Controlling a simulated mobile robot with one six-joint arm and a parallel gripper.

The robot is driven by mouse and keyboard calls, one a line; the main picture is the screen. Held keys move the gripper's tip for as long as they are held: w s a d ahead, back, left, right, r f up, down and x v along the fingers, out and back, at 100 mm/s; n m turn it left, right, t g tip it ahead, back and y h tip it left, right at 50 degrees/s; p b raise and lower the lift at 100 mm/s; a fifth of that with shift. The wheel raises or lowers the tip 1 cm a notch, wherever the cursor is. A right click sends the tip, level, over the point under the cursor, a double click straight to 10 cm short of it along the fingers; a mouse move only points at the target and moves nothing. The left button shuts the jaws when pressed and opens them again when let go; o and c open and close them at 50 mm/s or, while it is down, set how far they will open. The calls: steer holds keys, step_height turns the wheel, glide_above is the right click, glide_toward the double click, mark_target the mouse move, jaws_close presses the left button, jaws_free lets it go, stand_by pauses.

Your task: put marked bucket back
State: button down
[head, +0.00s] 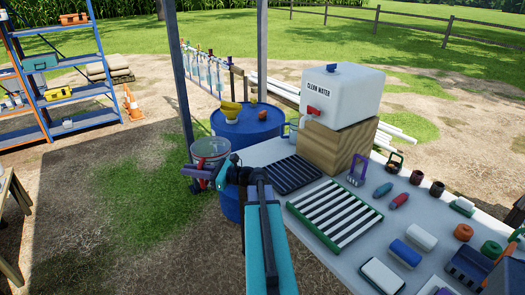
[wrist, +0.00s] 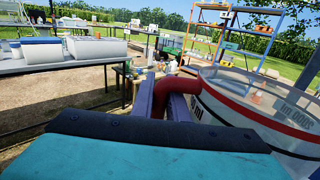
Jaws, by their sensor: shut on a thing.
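The marked bucket (head: 211,148) is clear-walled with a red band and dark lettering. It appears roughly upright, off the table's left edge and in front of the blue barrel. In the wrist view the bucket (wrist: 275,112) fills the right side, and its thick red handle (wrist: 180,84) runs between my jaws. My gripper (head: 214,178) is shut on that handle; the fingers also show in the wrist view (wrist: 164,100). My arm hides part of the bucket's lower side in the head view. I cannot tell what is directly under it.
The blue barrel (head: 250,128) carries a yellow scoop (head: 230,110) and an orange item. The white table (head: 345,252) holds racks, bottles and a clean-water tank (head: 340,95) on a wooden box. A blue post (head: 181,75) stands close to the bucket. Open ground lies left.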

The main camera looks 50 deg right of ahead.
mark_target(228, 154)
steer(key=s+d+m+h, duration=0.1)
steer(key=s+d, duration=0.1)
steer(key=d, duration=0.3)
steer(key=s+d+t+h, duration=0.1)
steer(key=s+d, duration=0.1)
steer(key=d, duration=0.3)
steer(key=s+d+r+m+h+b, duration=0.1)
steer(key=s+d+h, duration=0.1)
steer(key=d, duration=0.3)
steer(key=shift+s+r+m+t, duration=0.1)
steer(key=shift+s+m+t, duration=0.15)
steer(key=shift+m+t, duration=0.05)
steer(key=s+d+r+m+h, duration=0.1)
steer(key=s+d+m+h, duration=0.1)
steer(key=s+d, duration=0.5)
steer(key=d+h, duration=0.1)
steer(key=d, duration=0.1)
steer(key=shift+d+b, duration=0.3)
steer(key=shift+d, duration=0.1)
step_height(228, 154, down, 7)
steer(key=shift+r, duration=0.15)
steer(key=shift+f+b, duration=0.55)
steer(key=shift+b, duration=0.25)
steer(key=c, duration=1.7)
jaws_free()
steer(key=shift+o, duration=0.2)
